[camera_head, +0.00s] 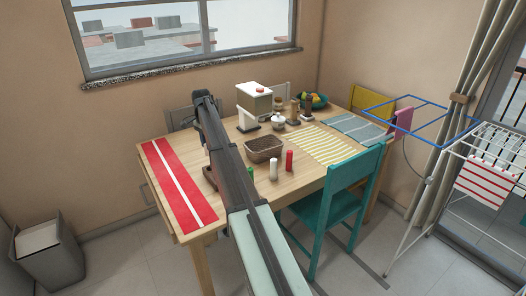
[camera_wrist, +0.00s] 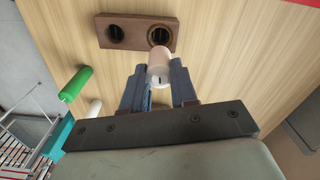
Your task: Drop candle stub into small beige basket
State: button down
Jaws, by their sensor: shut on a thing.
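In the wrist view my gripper (camera_wrist: 158,78) is shut on the candle stub (camera_wrist: 159,66), a short pale pinkish cylinder with a dark wick at its near end. The stub's far end overlaps the right hole of a brown wooden two-hole holder (camera_wrist: 138,33); I cannot tell whether it is in or just above that hole. In the head view the small beige basket (camera_head: 264,157) stands on the table, right of my arm. My gripper and the stub are hidden behind my arm there.
A green candle (camera_head: 250,174), a white candle (camera_head: 274,169) and a red candle (camera_head: 289,160) stand in front of the basket. A red striped runner (camera_head: 178,183) lies at the left. A cream box (camera_head: 254,100) and a fruit bowl (camera_head: 313,101) are behind; a teal chair (camera_head: 345,195) is right.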

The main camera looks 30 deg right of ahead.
jog(key=d, duration=3.1)
jog(key=shift+w+f, duration=0.15)
jog(key=shift+w, duration=0.1)
jog(key=shift+f, duration=0.1)
notch_tip(320, 180, down, 6)
jog(key=shift+r, duration=0.15)
